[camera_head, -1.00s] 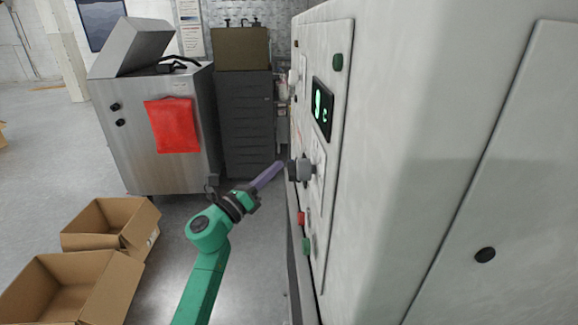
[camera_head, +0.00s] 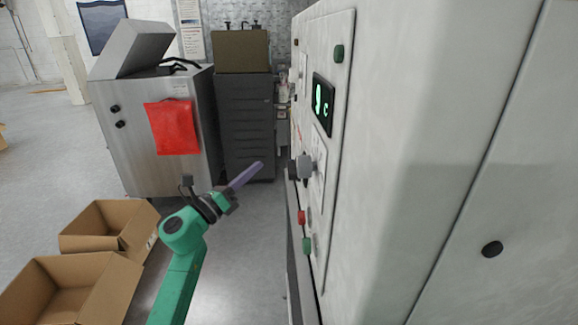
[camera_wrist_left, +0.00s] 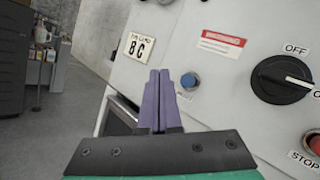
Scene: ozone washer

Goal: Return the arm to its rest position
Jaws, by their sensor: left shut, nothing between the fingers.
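My left arm is green and comes in from the bottom left of the head view. Its left gripper (camera_head: 259,165) has purple fingers that are shut and empty. The fingers point up and right, apart from the white machine panel (camera_head: 318,180). In the left wrist view the shut fingers (camera_wrist_left: 158,74) stand in front of the panel, left of a black rotary knob (camera_wrist_left: 283,80) with an OFF label. A blue button (camera_wrist_left: 189,81) shows between the fingers and the knob. My right gripper is not in view.
The white machine fills the right side, with a grey knob (camera_head: 304,167), a red button (camera_head: 301,217) and a green button (camera_head: 306,245). Two open cardboard boxes (camera_head: 68,290) (camera_head: 108,222) stand at the lower left. A steel cabinet (camera_head: 140,150) with a red cloth stands behind. Floor between is clear.

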